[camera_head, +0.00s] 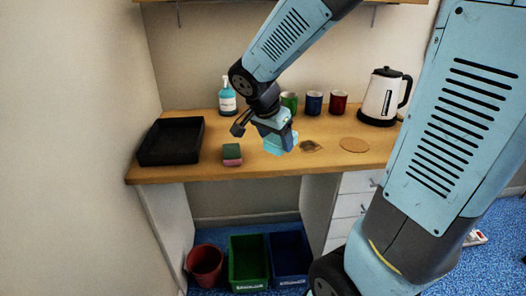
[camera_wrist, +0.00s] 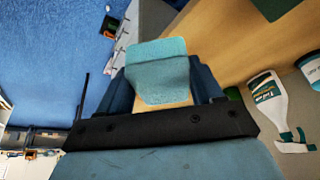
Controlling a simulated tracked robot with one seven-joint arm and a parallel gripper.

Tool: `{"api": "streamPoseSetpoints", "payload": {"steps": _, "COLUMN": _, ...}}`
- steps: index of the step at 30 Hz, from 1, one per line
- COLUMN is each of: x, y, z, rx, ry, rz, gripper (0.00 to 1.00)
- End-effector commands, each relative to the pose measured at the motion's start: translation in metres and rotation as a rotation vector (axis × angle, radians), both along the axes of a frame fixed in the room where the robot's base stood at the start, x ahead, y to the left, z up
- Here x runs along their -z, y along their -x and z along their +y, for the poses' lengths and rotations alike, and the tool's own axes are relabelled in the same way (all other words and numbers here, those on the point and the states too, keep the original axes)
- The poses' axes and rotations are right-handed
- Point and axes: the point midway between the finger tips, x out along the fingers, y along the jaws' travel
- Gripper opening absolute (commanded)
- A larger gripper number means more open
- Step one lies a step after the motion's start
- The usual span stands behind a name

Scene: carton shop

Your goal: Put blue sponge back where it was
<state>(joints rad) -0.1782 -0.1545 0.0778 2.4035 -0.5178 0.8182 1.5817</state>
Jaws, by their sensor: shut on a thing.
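The blue sponge (camera_head: 279,144) is a pale blue block in my gripper, above the wooden counter near its front edge. My gripper (camera_head: 276,135) is shut on it. In the wrist view the sponge (camera_wrist: 158,66) sits between the two dark blue fingers of my gripper (camera_wrist: 160,88). The arm and fingers hide part of the sponge in the head view. I cannot tell exactly how high it is above the counter. A second sponge, green and pink (camera_head: 232,155), lies on the counter to the left of my gripper.
A black tray (camera_head: 150,158) is at the left. A soap bottle (camera_head: 227,100), green (camera_head: 289,102), blue (camera_head: 314,103) and red (camera_head: 338,103) mugs and a kettle (camera_head: 380,99) stand at the back. A small brown patterned piece (camera_head: 311,147) and a round coaster (camera_head: 354,145) lie right. Bins stand below.

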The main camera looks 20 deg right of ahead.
Motion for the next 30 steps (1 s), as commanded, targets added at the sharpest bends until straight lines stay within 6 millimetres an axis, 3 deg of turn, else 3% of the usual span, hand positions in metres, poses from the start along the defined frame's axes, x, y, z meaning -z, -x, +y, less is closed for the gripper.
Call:
{"api": "streamPoseSetpoints", "payload": {"steps": 19, "x": 0.042, "y": -0.09, "z": -0.004, "rx": -0.002, "ry": 0.001, "rz": 0.003, "gripper": 0.41}}
{"api": "streamPoseSetpoints", "payload": {"steps": 30, "x": 0.086, "y": -0.126, "z": -0.008, "rx": -0.001, "ry": 0.001, "rz": 0.004, "gripper": 0.41}}
